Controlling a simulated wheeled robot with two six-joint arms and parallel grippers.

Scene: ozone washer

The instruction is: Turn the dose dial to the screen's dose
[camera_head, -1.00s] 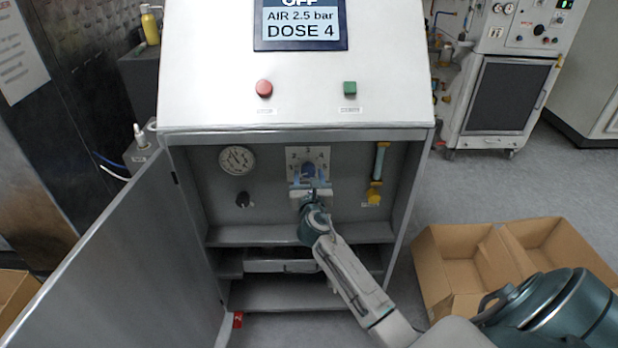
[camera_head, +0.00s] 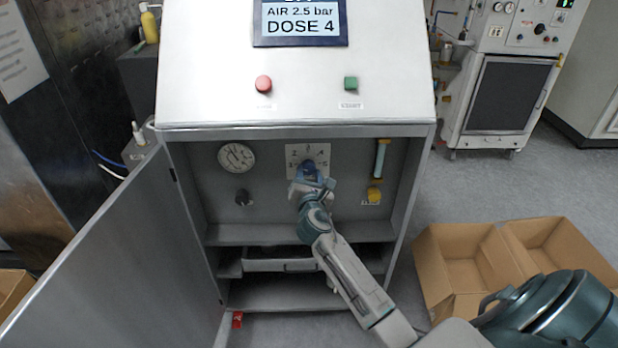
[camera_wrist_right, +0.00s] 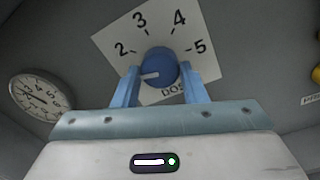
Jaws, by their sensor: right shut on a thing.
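The dose dial (camera_head: 309,166) is a blue round knob on a white plate (camera_head: 294,152) inside the open cabinet. In the right wrist view the dial (camera_wrist_right: 158,68) has a white pointer aimed left and slightly down, below the 2. The numbers 2, 3, 4 and 5 show around it; the plate's lower left is hidden by a finger. My right gripper (camera_wrist_right: 166,72) is shut on the dial, one blue finger on each side. In the head view it appears tilted. The screen (camera_head: 300,22) reads DOSE 4 and AIR 2.5 bar. My left gripper is out of view.
A round gauge (camera_head: 236,157) and a black knob (camera_head: 243,197) are left of the dial. A yellow-ended tube fitting (camera_head: 378,180) is to its right. The cabinet door (camera_head: 120,250) stands open at left. Red (camera_head: 263,84) and green (camera_head: 350,83) buttons sit above. Cardboard boxes (camera_head: 455,270) stand at right.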

